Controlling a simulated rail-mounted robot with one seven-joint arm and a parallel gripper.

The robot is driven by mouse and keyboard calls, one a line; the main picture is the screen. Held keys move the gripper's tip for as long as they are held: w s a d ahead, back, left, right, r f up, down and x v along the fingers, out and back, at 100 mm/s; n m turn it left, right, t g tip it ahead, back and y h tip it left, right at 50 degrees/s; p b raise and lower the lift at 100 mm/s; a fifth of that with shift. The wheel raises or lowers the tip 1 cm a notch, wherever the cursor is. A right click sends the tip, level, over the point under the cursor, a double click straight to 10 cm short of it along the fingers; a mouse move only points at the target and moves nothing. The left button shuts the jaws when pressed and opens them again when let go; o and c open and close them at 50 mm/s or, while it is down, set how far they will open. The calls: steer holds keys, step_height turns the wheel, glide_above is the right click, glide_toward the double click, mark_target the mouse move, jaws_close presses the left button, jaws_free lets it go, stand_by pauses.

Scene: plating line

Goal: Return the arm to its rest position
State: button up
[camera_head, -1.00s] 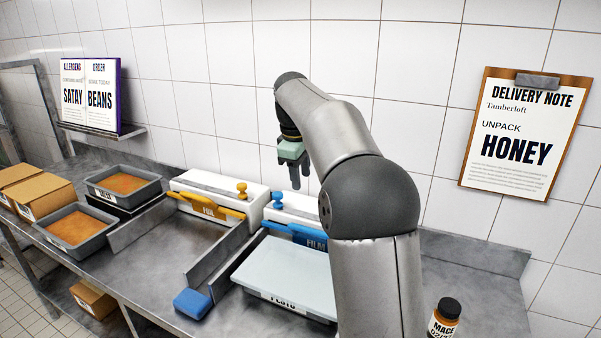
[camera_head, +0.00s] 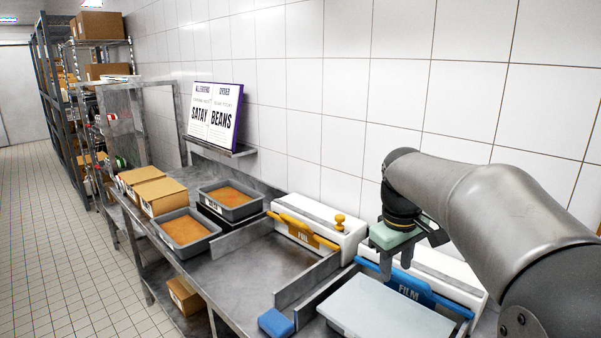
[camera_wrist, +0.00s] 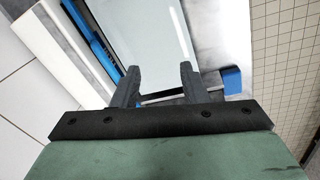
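My gripper (camera_head: 396,262) hangs from my bent arm at the right of the head view, in front of the white film dispenser and above the rear of the film station. In the wrist view my gripper (camera_wrist: 158,85) has its two dark fingers apart with nothing between them. Beyond the fingers lies the pale film-covered tray (camera_wrist: 150,40); the same tray (camera_head: 385,312) shows at the bottom of the head view. The fingers look clear of it.
The foil dispenser (camera_head: 310,228), film dispenser (camera_head: 440,270) and blue block (camera_head: 276,322) are on the steel bench. Orange-filled trays (camera_head: 186,230) (camera_head: 232,197) and cardboard boxes (camera_head: 160,194) stand further left. A sign (camera_head: 215,115) sits on a wall shelf. The floor aisle at left is clear.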

steer(key=s+a+f+m, duration=0.1)
steer(key=s+f, duration=0.3)
steer(key=s, duration=0.4)
steer(key=s+a+f+m, duration=0.2)
steer(key=s+f, duration=0.3)
steer(key=s, duration=0.2)
steer(key=s+a+f+m+y, duration=0.1)
steer(key=s+f+m, duration=0.1)
steer(key=s+f, duration=0.3)
steer(key=s, duration=0.3)
steer(key=shift+s+a+m, duration=0.3)
steer(key=shift+s+a, duration=0.05)
